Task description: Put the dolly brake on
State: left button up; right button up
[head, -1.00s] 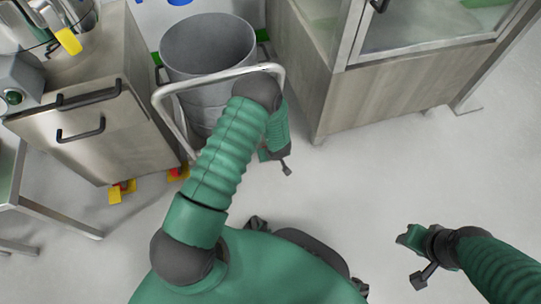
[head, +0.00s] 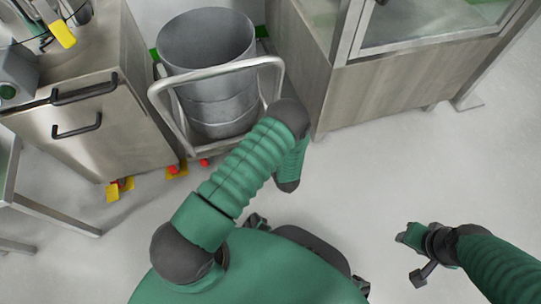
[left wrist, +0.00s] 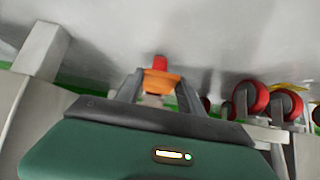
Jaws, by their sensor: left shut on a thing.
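The dolly (head: 180,140) is a pale frame with a raised tubular handle, at the back centre-left of the head view, carrying a grey drum (head: 208,75). A red caster (head: 203,162) shows at its near edge. In the left wrist view my left gripper (left wrist: 158,88) is shut on an orange pedal with a red tip (left wrist: 160,76), which looks like the dolly brake. Whether the pedal is up or down is not clear. In the head view my left arm hides that gripper.
A steel cabinet (head: 130,130) on red and yellow casters stands left of the dolly. A wood-toned cabinet (head: 375,95) stands to its right. Red wheels (left wrist: 252,98) show at right in the left wrist view. Floor in front is clear.

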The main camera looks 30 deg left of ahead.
pick_arm(q)
jog(key=shift+d+f+t+y+b, duration=0.1)
jog(key=shift+f+t+y+b, duration=0.45)
jog(key=shift+y, duration=0.25)
jog(key=o, duration=1.4)
jog(key=shift+c, duration=0.2)
jog(key=shift+s+d+r+p, duration=0.1)
jog(key=shift+r+p, duration=0.1)
jog(key=shift+p, duration=0.1)
jog(key=p+v, duration=0.9)
jog(key=v, duration=0.7)
jog(key=shift+s+d+f, duration=0.2)
jog(key=shift+s+f, duration=0.1)
